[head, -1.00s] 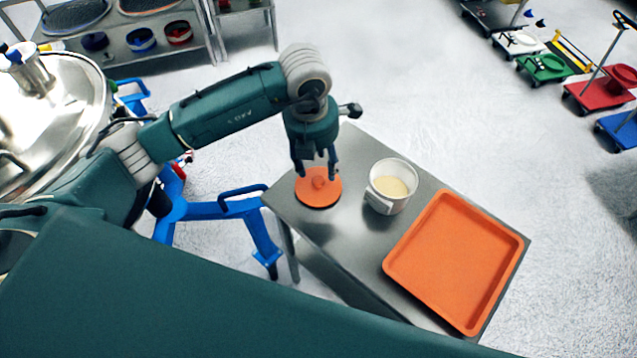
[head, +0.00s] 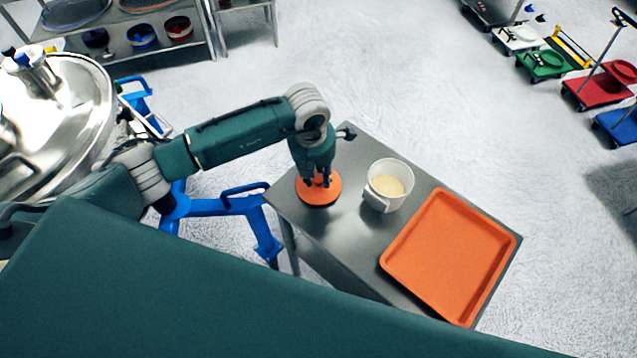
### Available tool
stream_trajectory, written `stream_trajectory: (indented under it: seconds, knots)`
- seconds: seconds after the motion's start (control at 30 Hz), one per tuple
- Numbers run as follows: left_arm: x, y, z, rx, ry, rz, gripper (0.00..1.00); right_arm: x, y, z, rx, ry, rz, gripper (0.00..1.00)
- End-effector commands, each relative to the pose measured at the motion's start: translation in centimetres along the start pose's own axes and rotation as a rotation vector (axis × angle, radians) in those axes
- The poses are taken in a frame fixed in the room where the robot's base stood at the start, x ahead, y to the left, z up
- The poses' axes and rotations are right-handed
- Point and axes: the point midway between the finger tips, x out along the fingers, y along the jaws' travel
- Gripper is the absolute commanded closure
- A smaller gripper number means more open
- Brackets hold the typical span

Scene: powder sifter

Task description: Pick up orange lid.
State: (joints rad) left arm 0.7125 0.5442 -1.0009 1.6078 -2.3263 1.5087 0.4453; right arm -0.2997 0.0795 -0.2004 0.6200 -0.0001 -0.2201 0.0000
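The orange lid (head: 320,195) is a round disc lying flat near the far left end of the metal table (head: 336,235). My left gripper (head: 318,182) is directly above the lid and points down, with its fingers low around the lid's central knob. The knob is mostly hidden by the fingers. I cannot tell whether the fingers are apart from the knob or closed on it. My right gripper is not in view.
A white container (head: 388,185) with pale powder stands just right of the lid. An orange tray (head: 450,255) covers the table's right part. A steel sifter (head: 60,110) on a blue frame (head: 225,207) stands left of the table. Coloured trolleys are at the upper right.

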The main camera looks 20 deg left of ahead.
Motion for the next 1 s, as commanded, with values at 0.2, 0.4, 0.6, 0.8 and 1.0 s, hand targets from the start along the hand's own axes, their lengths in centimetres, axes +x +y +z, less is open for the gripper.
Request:
stream_trajectory:
  seconds: [0.2, 0.4, 0.6, 0.8, 1.0]
  knots:
    - [-0.1, 0.0, 0.0, 0.0, 0.0, 0.0, 0.9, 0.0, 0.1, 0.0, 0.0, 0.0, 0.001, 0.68]
    - [-0.1, 0.0, 0.0, 0.0, -0.001, 0.0, 0.9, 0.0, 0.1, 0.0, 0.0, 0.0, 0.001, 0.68]
    - [-1.1, 0.0, 0.3, 0.001, -0.004, 0.0, 0.9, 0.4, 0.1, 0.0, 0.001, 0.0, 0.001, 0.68]
    - [-4.2, 0.1, 0.8, 0.0, -0.007, 0.002, 0.9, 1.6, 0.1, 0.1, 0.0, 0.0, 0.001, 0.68]
    - [-9.9, 0.1, 1.5, 0.002, -0.011, 0.002, 0.9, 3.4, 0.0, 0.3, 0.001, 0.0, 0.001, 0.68]
